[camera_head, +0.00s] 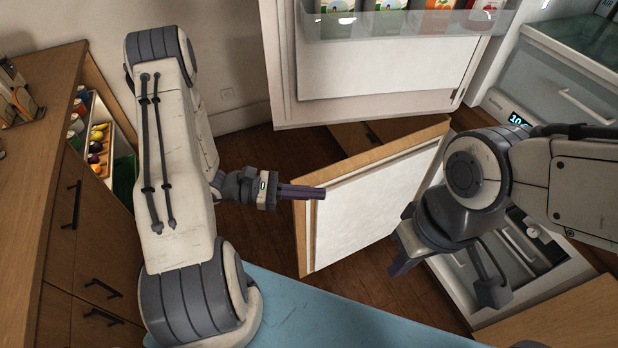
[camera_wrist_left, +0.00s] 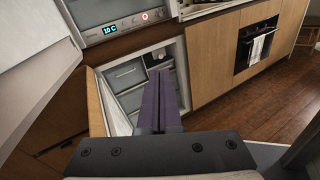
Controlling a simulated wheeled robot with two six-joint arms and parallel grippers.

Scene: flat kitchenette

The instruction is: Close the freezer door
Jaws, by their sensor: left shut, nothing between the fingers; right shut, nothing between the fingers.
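The freezer door (camera_head: 365,208) stands open below the fridge door in the head view, its white inner face towards me and its wooden edge on the left. In the left wrist view the freezer door (camera_wrist_left: 95,105) is left of the fingers. The freezer compartment (camera_wrist_left: 128,75), with pale drawers, is open behind them. My left gripper (camera_head: 322,192) is shut and empty; its fingertips overlap the door's free edge, and I cannot tell whether they touch. In the left wrist view the left gripper (camera_wrist_left: 159,78) points towards the compartment. My right gripper (camera_head: 398,268) is shut and empty, low in front of the freezer.
The upper fridge door (camera_head: 385,68) is also open, with cartons on its shelf. A wooden counter with drawers (camera_head: 60,200) stands at the left, one drawer open. An oven (camera_wrist_left: 257,45) is right of the freezer. Dark wooden floor (camera_head: 355,283) shows beneath the freezer door.

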